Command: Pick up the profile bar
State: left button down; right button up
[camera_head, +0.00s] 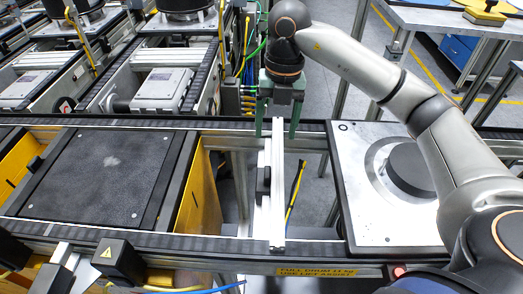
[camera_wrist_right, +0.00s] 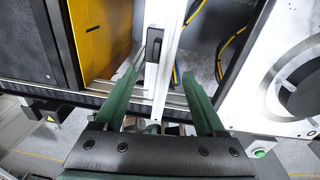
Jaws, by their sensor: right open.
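The profile bar (camera_head: 277,200) is a long silver bar lying across the gap between the far and near conveyor rails. A small black block (camera_head: 263,184) sits along its left side. My right gripper (camera_head: 277,134) is over the far end of the bar, its green fingers apart and pointing down. In the right wrist view the bar (camera_wrist_right: 171,45) runs between the two open green fingers (camera_wrist_right: 161,74), with the black block (camera_wrist_right: 154,50) beside it. I see no clear contact between fingers and bar. My left gripper is not in view.
A dark plate (camera_head: 105,185) with yellow sides lies left of the gap. A light pallet (camera_head: 355,190) with a dark round disc (camera_head: 410,168) is to the right, partly behind my right arm. Yellow and black cables (camera_head: 295,190) hang in the gap. Equipment fills the far left.

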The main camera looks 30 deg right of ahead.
jog(key=d, duration=0.2)
jog(key=h, duration=0.1)
send_over(278, 157)
jog(key=s, duration=0.1)
jog(key=shift+m, duration=0.4)
notch_tip(278, 157, down, 5)
jog(key=shift+r, duration=0.1)
jog(key=shift+w+f, duration=0.2)
jog(key=shift+f, duration=1.4)
jog(key=shift+w+f, duration=0.2)
jog(key=shift+f, duration=1.4)
grip_shut()
